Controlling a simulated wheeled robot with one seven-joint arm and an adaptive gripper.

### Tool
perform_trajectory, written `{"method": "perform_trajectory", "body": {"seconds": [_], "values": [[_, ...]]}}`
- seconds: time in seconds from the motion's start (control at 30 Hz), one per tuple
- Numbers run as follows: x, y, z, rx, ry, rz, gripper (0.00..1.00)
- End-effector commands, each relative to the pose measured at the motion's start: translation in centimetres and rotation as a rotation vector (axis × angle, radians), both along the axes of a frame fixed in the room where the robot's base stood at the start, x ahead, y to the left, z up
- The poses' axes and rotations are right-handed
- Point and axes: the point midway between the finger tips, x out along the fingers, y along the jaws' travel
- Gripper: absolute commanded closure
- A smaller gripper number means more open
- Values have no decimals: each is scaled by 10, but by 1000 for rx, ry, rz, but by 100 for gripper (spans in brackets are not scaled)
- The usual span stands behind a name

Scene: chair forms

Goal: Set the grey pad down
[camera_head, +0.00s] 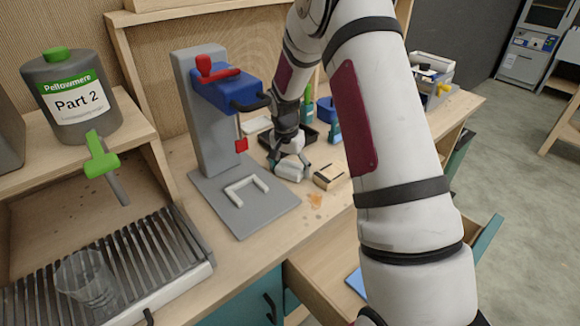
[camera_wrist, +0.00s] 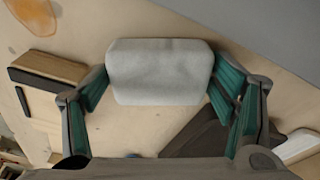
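The grey pad (camera_wrist: 160,72) is a pale, rounded block. In the wrist view it lies between the two green-lined fingers of my gripper (camera_wrist: 160,84), which meet its two ends. In the head view my gripper (camera_head: 290,164) points down over the worktop, right of the grey press, with the pad (camera_head: 289,172) at its fingertips. The pad is at or just above the wood; any gap under it cannot be made out.
The grey press (camera_head: 240,205) with a blue head stands to the left. A small wooden block with a dark strip (camera_head: 329,176) lies close on the right. A dark tray (camera_head: 268,138) is behind my gripper. An open drawer (camera_head: 325,275) juts out in front.

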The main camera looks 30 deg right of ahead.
Motion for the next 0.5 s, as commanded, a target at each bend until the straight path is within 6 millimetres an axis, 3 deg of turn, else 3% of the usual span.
{"method": "perform_trajectory", "body": {"seconds": [0.37, 0.5], "values": [[0, 0, 2, 1, -1, 0, 10], [0, 1, 13, -1, -4, 0, 10]]}}
